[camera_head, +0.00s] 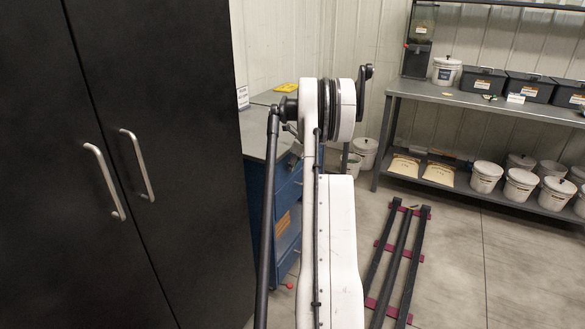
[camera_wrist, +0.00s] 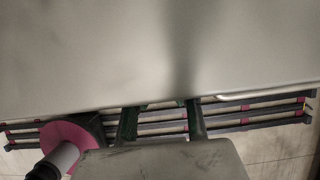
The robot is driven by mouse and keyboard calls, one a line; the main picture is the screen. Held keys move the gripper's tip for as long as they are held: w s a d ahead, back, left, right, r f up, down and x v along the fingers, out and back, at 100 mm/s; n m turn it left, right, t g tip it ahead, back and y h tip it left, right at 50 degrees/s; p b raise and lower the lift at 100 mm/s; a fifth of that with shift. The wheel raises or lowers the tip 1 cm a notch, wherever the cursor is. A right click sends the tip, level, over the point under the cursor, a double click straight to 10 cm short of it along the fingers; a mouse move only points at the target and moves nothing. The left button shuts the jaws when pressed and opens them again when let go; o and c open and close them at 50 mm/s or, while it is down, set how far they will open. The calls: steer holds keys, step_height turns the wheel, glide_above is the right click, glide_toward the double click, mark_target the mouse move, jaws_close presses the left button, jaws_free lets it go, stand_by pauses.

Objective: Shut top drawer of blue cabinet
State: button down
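The blue cabinet (camera_head: 287,205) stands beyond the black cupboard in the head view, with a grey worktop (camera_head: 256,130). My white arm hides much of its front, and I cannot tell how far out the top drawer is. My gripper is hidden in the head view. In the wrist view, the two dark fingertips of my gripper (camera_wrist: 161,112) are apart with nothing visible between them. They are close to the edge of a broad grey surface (camera_wrist: 90,55), which appears to be part of the cabinet; I cannot tell whether they touch it.
A tall black cupboard (camera_head: 95,190) fills the left. Dark floor rails with pink crosspieces (camera_head: 402,250) run to the right of my arm. A grey shelf bench (camera_head: 470,98) with bins and white buckets stands at the back right.

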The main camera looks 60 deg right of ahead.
steer(key=s+r+p, duration=0.1)
steer(key=s+r, duration=0.6)
steer(key=r, duration=0.2)
steer(key=shift+s+a+r, duration=0.15)
steer(key=shift+s, duration=0.2)
steer(key=shift+w+a, duration=0.1)
